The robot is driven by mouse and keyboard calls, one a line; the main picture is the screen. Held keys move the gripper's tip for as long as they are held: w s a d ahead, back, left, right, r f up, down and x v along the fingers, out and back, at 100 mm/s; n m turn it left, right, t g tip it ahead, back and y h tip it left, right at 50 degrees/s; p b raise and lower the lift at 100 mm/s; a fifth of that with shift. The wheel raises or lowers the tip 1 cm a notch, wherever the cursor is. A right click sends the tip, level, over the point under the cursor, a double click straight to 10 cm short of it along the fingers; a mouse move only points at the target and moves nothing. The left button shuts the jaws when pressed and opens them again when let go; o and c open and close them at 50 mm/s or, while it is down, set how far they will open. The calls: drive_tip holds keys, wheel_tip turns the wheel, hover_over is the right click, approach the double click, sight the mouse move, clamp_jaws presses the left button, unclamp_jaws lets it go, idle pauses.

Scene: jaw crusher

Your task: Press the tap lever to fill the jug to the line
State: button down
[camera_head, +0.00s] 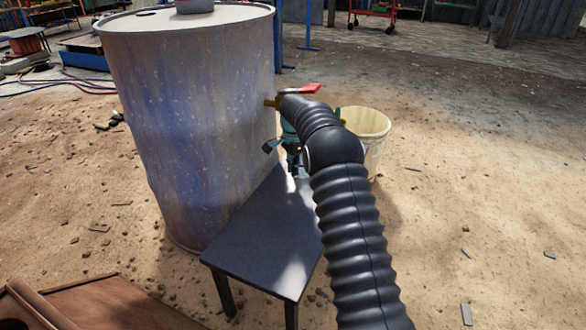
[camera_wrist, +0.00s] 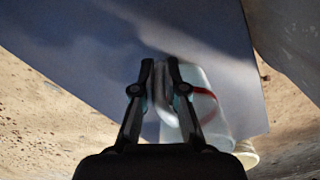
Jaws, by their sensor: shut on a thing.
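The jug (camera_wrist: 203,115) is pale and translucent, with a red line around it, in the wrist view. My gripper (camera_wrist: 160,68) is shut on the jug's handle, and the jug lies just to the right of the fingers. I cannot tell whether the jug touches the stool or whether water is in it. In the head view my arm hides the jug. The tap (camera_head: 271,102) sticks out of the drum's right side. Its red lever (camera_head: 306,88) shows above my arm. The tap's outlet is hidden behind my arm.
A large weathered drum (camera_head: 195,130) stands at left. A dark stool (camera_head: 265,240) stands in front of it, under my arm. A cream bucket (camera_head: 376,150) stands on the ground behind my arm. A brown wooden piece (camera_head: 100,303) is at lower left. Sandy ground at right is mostly clear.

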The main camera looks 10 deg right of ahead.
drive_tip(key=c, duration=1.2)
unclamp_jaws()
drive_tip(key=shift+f, duration=0.1)
wheel_tip(320, 180, up, 12)
drive_tip(key=shift+r+p, duration=0.15)
drive_tip(key=shift+p, duration=0.85)
drive_tip(key=shift+a, duration=0.1)
